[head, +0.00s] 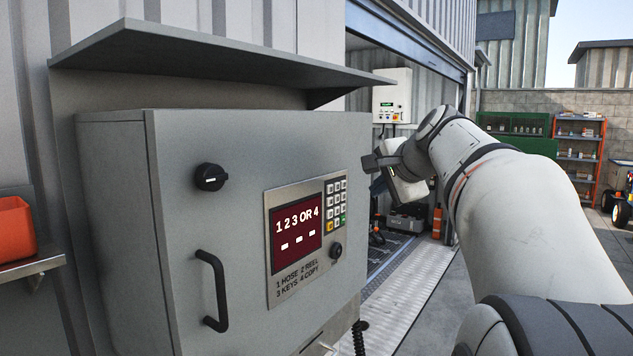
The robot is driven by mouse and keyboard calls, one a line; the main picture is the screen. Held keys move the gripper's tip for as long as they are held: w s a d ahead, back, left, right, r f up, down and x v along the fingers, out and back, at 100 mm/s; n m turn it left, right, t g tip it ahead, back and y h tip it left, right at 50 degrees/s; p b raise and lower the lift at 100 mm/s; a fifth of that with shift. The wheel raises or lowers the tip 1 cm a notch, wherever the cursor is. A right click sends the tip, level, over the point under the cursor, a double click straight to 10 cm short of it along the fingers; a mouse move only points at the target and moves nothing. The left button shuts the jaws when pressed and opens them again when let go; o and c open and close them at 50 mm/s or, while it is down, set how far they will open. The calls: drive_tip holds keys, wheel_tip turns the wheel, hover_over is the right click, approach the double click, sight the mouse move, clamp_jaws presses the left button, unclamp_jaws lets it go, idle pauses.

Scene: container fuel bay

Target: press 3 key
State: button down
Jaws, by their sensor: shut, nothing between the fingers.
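The keypad (336,205) sits on the upper right of a metal panel on the grey cabinet door. Its keys are small; the 3 key (343,184) appears to be the one at the top right, but its digit is too small to read. The dark red screen (296,226) beside it shows "1 2 3 OR 4" above three short dashes. My gripper (370,163) is shut and empty, to the right of the keypad and slightly higher in the picture. It appears apart from the panel, though the depth gap is hard to judge.
The cabinet (240,135) has a black knob (210,177), a black handle (214,290) and an overhanging hood (200,60). A round black knob (336,251) sits below the keypad. An orange bin (14,235) stands on a shelf at left. An open container doorway lies behind my arm.

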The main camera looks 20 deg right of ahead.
drive_tip(key=shift+w+a+p, duration=0.3)
drive_tip(key=shift+w+a, duration=0.4)
drive_tip(key=shift+w, duration=0.15)
drive_tip(key=shift+w+a+p, duration=0.3)
drive_tip(key=shift+w+a, duration=0.35)
drive_tip(key=shift+w, duration=0.2)
idle(0.8)
drive_tip(key=shift+w+a, duration=0.25)
drive_tip(key=shift+w, duration=0.1)
drive_tip(key=shift+w+a+p, duration=0.25)
drive_tip(key=shift+w+p, duration=0.05)
drive_tip(key=shift+p, duration=0.1)
idle(0.6)
drive_tip(key=shift+s+d, duration=0.1)
drive_tip(key=shift+s+d+b, duration=0.35)
drive_tip(key=shift+s+d, duration=0.05)
drive_tip(key=shift+s, duration=0.15)
drive_tip(key=shift+s+d+b, duration=0.45)
drive_tip(key=shift+s+d, duration=0.35)
drive_tip(key=shift+s, duration=0.2)
drive_tip(key=shift+s+d+b, duration=0.4)
drive_tip(key=shift+s+d, duration=0.35)
drive_tip(key=shift+s, duration=0.25)
